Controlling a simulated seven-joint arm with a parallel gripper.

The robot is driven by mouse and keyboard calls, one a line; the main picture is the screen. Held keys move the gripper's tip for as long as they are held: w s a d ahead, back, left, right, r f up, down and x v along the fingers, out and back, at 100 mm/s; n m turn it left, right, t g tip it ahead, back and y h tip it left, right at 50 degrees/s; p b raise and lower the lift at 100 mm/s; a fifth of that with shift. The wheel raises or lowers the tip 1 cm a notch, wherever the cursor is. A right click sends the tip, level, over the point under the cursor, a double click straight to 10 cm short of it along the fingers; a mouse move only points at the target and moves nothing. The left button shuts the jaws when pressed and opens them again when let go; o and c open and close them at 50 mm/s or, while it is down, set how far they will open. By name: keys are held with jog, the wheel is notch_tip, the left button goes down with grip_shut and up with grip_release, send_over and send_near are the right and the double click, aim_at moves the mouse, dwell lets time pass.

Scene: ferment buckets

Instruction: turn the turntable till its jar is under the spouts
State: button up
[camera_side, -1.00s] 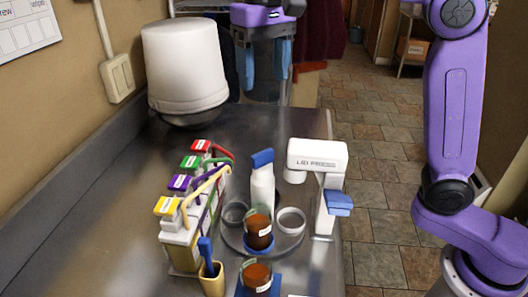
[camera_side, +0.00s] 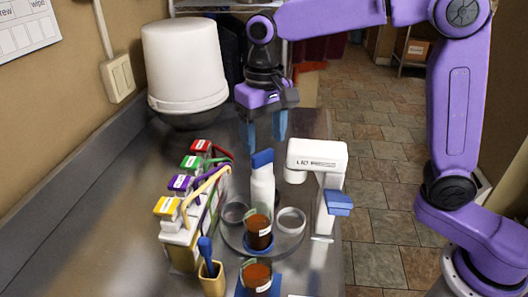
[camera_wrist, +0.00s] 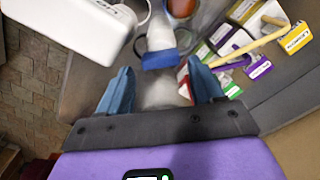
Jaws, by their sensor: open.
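The round grey turntable (camera_side: 288,240) lies on the steel bench in the side view. A glass jar with brown contents (camera_side: 258,233) stands at its front, apart from the spouts. An empty white ring (camera_side: 291,220) and a grey ring (camera_side: 235,213) are also on it. A white post with a blue top (camera_side: 262,178) rises at its back; the blue top shows in the wrist view (camera_wrist: 160,59). The spouts (camera_side: 208,187) curve from several coloured-cap dispensers on the left. My gripper (camera_side: 265,137) is open and empty, above and behind the post, fingers pointing down.
A white lid press (camera_side: 318,157) stands close on the right. A second jar (camera_side: 256,275) sits on a blue mat at the front, beside a yellow cup (camera_side: 211,280) holding a blue-handled tool. A white bucket (camera_side: 185,70) is at the back left. Bench behind the post is clear.

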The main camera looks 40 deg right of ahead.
aim_at(264, 154)
jog(key=shift+f, duration=2.3)
jog(key=c, duration=1.1)
jog(key=shift+c, duration=0.2)
